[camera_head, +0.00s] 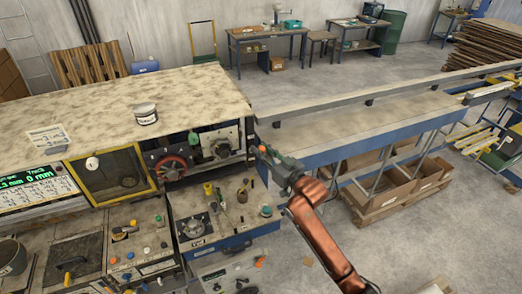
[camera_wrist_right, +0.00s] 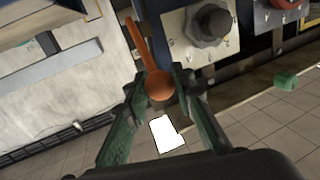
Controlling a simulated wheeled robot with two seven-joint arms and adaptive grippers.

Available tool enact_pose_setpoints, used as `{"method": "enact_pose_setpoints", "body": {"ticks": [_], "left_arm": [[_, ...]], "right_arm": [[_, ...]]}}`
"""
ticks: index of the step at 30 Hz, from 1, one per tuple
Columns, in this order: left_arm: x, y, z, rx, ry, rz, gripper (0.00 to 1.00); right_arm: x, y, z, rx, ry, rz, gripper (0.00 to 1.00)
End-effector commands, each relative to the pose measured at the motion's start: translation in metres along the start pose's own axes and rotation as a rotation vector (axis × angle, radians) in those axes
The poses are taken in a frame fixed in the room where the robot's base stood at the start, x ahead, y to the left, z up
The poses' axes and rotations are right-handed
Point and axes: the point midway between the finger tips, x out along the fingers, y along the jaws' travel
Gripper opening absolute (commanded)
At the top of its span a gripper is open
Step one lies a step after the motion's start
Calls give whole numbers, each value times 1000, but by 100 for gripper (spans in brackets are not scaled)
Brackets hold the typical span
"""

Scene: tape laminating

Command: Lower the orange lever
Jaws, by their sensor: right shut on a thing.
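The orange lever (camera_wrist_right: 142,52) has a thin shaft and a round knob end, and it slants down between my right gripper's fingers in the right wrist view. My right gripper (camera_wrist_right: 161,80) is shut on the knob end of the lever. In the head view my right gripper (camera_head: 268,154) is at the right end of the machine, beside the long conveyor. A small orange bit of the lever (camera_head: 262,149) shows there; the rest is hidden. My left gripper is not in view.
A grey dial on a white plate (camera_wrist_right: 209,22) is right next to the lever. In the head view, the machine has a red handwheel (camera_head: 172,167) and a lower control panel (camera_head: 218,222). Cardboard boxes (camera_head: 385,190) lie under the conveyor (camera_head: 360,140). Open floor is at the lower right.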

Motion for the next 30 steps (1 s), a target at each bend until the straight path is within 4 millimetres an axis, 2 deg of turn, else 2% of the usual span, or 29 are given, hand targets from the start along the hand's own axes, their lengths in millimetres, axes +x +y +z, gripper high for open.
{"method": "enact_pose_setpoints", "body": {"ticks": [7,11,17,24,30], "left_arm": [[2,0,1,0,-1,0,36],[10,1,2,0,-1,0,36],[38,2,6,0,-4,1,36],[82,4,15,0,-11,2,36],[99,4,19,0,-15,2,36]], "right_arm": [[0,0,1,-1,4,0,0],[-2,0,6,-8,27,-1,0],[-8,-2,20,-30,114,-6,0],[-17,-3,41,-74,273,-13,0],[-23,-5,50,-101,362,-17,0]]}}
